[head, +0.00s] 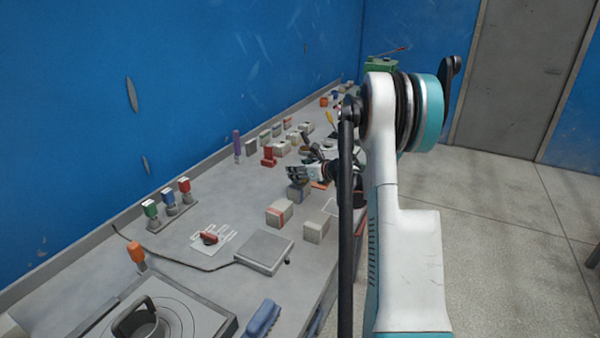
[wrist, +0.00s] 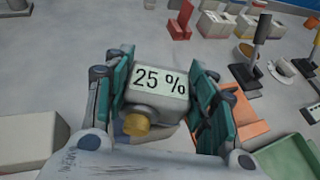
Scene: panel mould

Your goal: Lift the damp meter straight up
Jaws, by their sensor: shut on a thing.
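The damp meter (wrist: 158,98) is a pale grey box with a dark "25 %" reading and a yellow knob, seen in the middle of the wrist view. My gripper (wrist: 160,70) is shut on it, with a teal-padded finger on its left side and one on its right. In the head view my gripper (head: 305,172) is over the bench, small and partly behind my arm. A grey-blue block (head: 298,191) shows right under the fingers there. I cannot tell whether the meter touches the bench.
In the wrist view an orange piece (wrist: 252,131) and a green tray (wrist: 290,157) lie close on the right. A red stand (wrist: 181,22) is behind.

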